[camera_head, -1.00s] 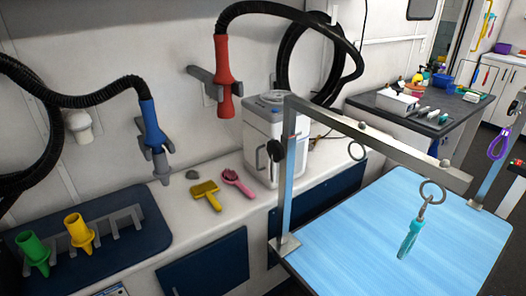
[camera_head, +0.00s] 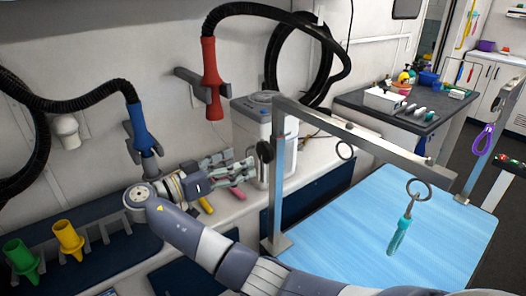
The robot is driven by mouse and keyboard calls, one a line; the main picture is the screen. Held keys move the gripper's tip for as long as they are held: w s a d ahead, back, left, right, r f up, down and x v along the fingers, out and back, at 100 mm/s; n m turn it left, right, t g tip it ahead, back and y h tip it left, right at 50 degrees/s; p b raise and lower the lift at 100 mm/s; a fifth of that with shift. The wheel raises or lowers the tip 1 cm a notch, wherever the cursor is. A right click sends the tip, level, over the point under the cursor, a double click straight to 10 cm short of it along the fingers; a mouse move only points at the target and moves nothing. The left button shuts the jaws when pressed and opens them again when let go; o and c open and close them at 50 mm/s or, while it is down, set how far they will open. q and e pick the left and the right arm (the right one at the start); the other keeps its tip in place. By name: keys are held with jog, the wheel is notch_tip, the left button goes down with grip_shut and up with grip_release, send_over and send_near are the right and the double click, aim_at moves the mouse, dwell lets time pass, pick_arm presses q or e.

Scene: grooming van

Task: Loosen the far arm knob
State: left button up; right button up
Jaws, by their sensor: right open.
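A black arm knob (camera_head: 264,151) sits on the left side of the upright silver post (camera_head: 278,190) at the far edge of the blue grooming table (camera_head: 345,235). The post carries a horizontal silver arm (camera_head: 375,145) reaching over the table. My right arm comes in from the bottom, and my right gripper (camera_head: 243,168) points right towards the post. It is open, with nothing seen between its fingers. It appears just left of and a little below the knob; the exact gap in depth cannot be told. My left gripper is out of view.
A white canister (camera_head: 250,125) stands behind the post. A red dryer nozzle (camera_head: 211,80) and a blue one (camera_head: 141,130) hang on the wall. A ring with a teal tool (camera_head: 400,235) hangs over the table. My arm partly hides the brushes on the counter.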

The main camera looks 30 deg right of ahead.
aim_at(262, 153)
jog(key=d, duration=0.2)
jog(key=d+p, duration=0.1)
jog(key=d, duration=0.4)
jog(key=shift+w+d+r+p, duration=0.1)
jog(key=shift+w+d+p, duration=0.2)
jog(key=shift+p, duration=0.05)
jog(key=shift+d, duration=0.65)
jog(key=c, duration=1.1)
